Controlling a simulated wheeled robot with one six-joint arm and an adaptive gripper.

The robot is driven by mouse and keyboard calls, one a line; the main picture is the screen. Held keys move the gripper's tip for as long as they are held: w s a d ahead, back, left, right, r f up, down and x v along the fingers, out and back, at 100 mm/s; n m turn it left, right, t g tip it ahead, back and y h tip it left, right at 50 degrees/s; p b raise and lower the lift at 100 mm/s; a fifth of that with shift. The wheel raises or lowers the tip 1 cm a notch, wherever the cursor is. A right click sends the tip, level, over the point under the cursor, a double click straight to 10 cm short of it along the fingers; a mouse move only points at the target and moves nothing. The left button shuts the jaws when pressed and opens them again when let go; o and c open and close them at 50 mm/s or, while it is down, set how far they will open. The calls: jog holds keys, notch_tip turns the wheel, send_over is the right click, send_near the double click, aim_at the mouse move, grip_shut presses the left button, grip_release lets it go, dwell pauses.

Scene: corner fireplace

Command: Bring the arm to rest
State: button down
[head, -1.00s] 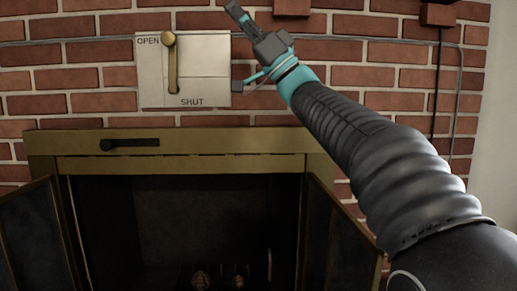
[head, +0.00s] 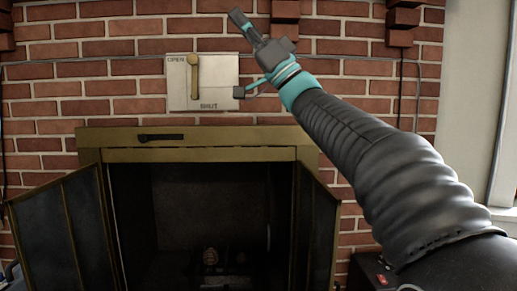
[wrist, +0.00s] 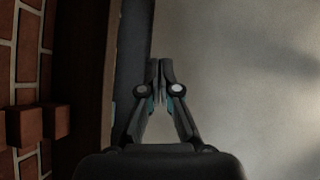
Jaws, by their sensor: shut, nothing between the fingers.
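My gripper (head: 239,18) is raised in front of the brick wall, pointing up and to the left, to the upper right of the OPEN/SHUT plate in the head view. Its fingers are shut with nothing between them; the wrist view shows the two fingertips (wrist: 160,66) together. In the wrist view a pale, plain surface (wrist: 250,70) lies beyond the fingers.
The plate (head: 222,84) carries a brass lever (head: 194,77) standing upright. Below, the fireplace (head: 200,156) has both glass doors (head: 66,227) swung open. Bricks jut from the wall (head: 403,18) at upper right. A dark box (head: 372,272) stands at lower right.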

jog(key=w+d+f+m+t+h, duration=0.2)
jog(key=d+f+m+t+h, duration=0.15)
jog(key=m+t+h, duration=0.4)
jog(key=w+d+f+m+t+h, duration=0.25)
jog(key=d+m+t+h, duration=0.25)
jog(key=m+t+h, duration=0.3)
jog(key=s+d+f+m+g+h, duration=0.15)
jog(key=d+f+h, duration=0.3)
jog(key=f, duration=0.45)
jog(key=s+d+f+m+g+h, duration=0.15)
jog(key=d+f+h, duration=0.35)
jog(key=f, duration=0.5)
jog(key=s+f+n+g+h, duration=0.1)
jog(key=s+f+g, duration=0.5)
jog(key=s+f, duration=0.7)
jog(key=s+d+f+n+g+h, duration=0.1)
jog(key=s+f+n+g, duration=0.2)
jog(key=s+f, duration=1.1)
notch_tip(320, 180, down, 6)
jog(key=g, duration=0.3)
jog(key=shift+d+f+n+g, duration=0.15)
jog(key=shift+d+n+g, duration=0.05)
jog(key=shift+n+g, duration=0.15)
